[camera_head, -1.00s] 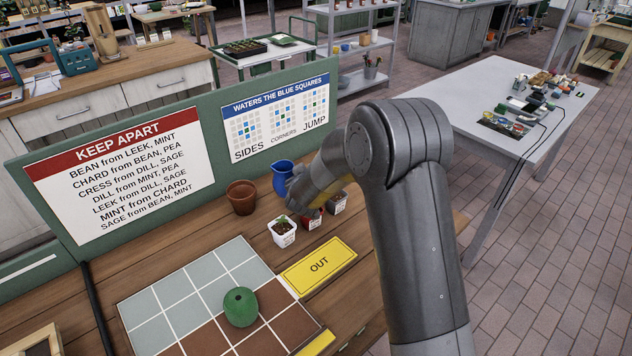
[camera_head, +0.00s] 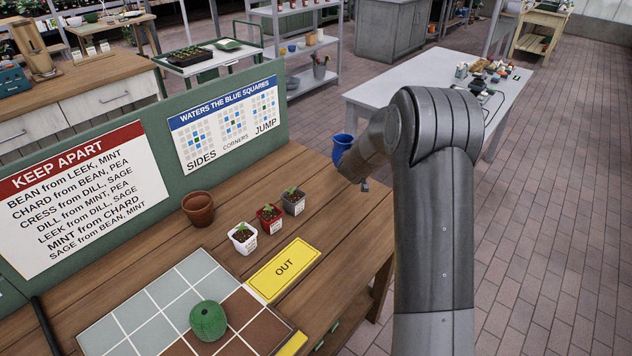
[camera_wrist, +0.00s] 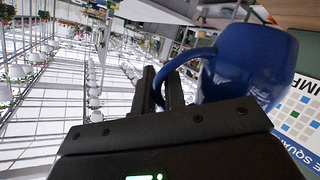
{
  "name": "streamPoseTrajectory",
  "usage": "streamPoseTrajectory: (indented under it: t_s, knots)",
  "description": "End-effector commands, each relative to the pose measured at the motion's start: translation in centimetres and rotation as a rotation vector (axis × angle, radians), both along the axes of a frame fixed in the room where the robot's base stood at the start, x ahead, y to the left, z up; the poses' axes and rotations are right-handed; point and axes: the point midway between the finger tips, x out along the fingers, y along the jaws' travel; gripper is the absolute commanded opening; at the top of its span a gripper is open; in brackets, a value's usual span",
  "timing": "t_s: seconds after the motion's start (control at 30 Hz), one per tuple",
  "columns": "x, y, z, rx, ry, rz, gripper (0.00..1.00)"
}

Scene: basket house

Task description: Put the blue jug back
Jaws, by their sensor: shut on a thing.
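The blue jug (camera_head: 342,146) is held up past the far right edge of the wooden bench, partly hidden by my arm in the head view. In the wrist view the jug (camera_wrist: 250,65) fills the upper right, with its handle (camera_wrist: 175,66) running between my fingers. My gripper (camera_wrist: 163,88) is shut on the handle. The fingertips are hidden behind my wrist in the head view.
The wooden bench (camera_head: 345,225) holds a terracotta pot (camera_head: 198,209), three small seedling pots (camera_head: 268,216), a yellow OUT card (camera_head: 284,268) and a tiled grid with a green round object (camera_head: 208,320). A green sign board (camera_head: 181,175) stands behind. A grey table (camera_head: 410,92) is beyond.

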Motion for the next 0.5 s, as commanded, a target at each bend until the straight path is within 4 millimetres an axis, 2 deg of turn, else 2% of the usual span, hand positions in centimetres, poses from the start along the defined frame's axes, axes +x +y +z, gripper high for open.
streamPoseTrajectory:
  t_s: [0.07, 0.17, 0.27, 0.5]
  knots:
    - [0.0, -1.2, 0.2, 0.0, -0.002, -0.016, 0.0]
    - [0.3, -1.2, -0.1, 0.0, -0.002, -0.023, 0.0]
    - [1.0, 0.0, -1.1, 0.001, -0.001, -0.023, 0.0]
    - [3.7, 4.6, -4.2, 0.0, -0.001, -0.022, 0.0]
